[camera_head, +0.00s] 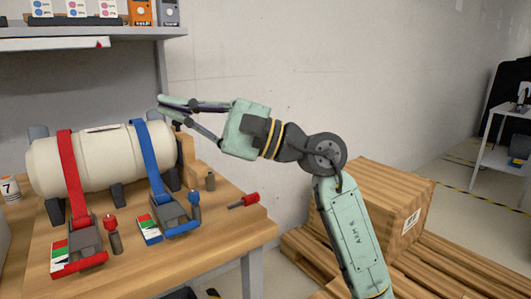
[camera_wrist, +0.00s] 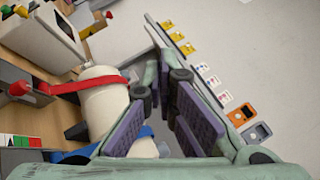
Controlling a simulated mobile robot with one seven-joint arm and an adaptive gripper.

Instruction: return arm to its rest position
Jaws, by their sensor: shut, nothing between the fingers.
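My gripper (camera_head: 172,106) is shut and empty. It hangs in the air above the right end of the workbench, near the right end of a white cylinder. In the wrist view its two fingers (camera_wrist: 168,85) come together with nothing held between them. My arm rises from the lower right of the head view, bends at the elbow, and reaches to the left. The white cylinder (camera_head: 92,165) lies on the bench under a red strap (camera_head: 70,172) and a blue strap (camera_head: 147,160). The cylinder also shows beside the fingers in the wrist view (camera_wrist: 106,106).
A shelf (camera_head: 120,35) with cards and orange and grey devices is above the bench. The wooden bench top (camera_head: 210,240) carries strap buckles and a red-handled tool (camera_head: 244,200). A wooden crate (camera_head: 385,205) stands behind my arm on pallets. A small table (camera_head: 500,150) is at right.

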